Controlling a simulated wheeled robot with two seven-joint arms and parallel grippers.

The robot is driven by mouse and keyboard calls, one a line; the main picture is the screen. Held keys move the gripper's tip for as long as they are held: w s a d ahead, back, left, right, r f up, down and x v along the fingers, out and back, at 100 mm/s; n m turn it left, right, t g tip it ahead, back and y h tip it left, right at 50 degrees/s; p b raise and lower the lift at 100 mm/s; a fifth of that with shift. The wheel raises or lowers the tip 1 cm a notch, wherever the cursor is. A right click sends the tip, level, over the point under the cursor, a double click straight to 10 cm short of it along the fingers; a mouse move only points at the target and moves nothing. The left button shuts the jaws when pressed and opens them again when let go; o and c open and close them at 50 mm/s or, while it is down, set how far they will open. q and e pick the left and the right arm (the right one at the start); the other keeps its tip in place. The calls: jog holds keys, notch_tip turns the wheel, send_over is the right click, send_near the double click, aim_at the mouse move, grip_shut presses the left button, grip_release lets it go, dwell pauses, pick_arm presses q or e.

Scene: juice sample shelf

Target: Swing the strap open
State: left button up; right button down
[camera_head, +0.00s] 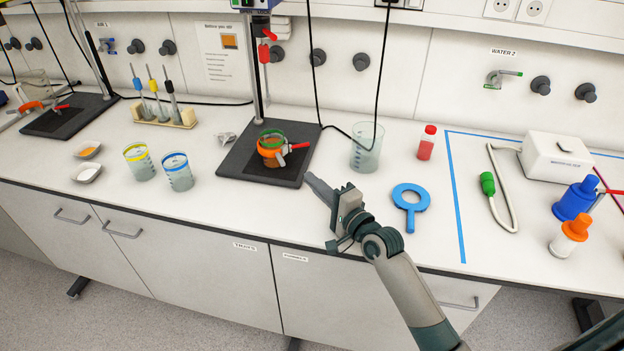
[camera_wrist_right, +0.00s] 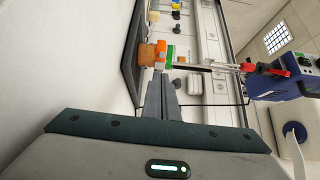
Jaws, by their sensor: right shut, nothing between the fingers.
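An orange strap-like band (camera_head: 270,154) sits around a green-rimmed vessel (camera_head: 271,133) on the dark stand base (camera_head: 240,165). A red lever (camera_head: 300,146) sticks out on its right side; I cannot tell whether the strap is latched. My right gripper (camera_head: 309,177) is shut and empty, beside the base's right edge, pointing toward the strap and apart from it. In the right wrist view the closed fingers (camera_wrist_right: 160,82) point at the orange and green parts (camera_wrist_right: 160,52). They overlap in that view, so contact is unclear there. My left gripper is not in view.
A clear beaker (camera_head: 366,148) and a red bottle (camera_head: 427,142) stand to the right. Yellow-rimmed and blue-rimmed beakers (camera_head: 178,172) stand at left. The stand's vertical rod (camera_head: 257,75) rises behind the strap.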

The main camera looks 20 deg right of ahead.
jog(key=p+x, duration=0.1)
jog(key=x, duration=0.7)
jog(key=shift+w+a+p, duration=0.1)
jog(key=shift+w+p, duration=0.15)
jog(key=shift+p, duration=0.1)
jog(key=shift+a, duration=0.1)
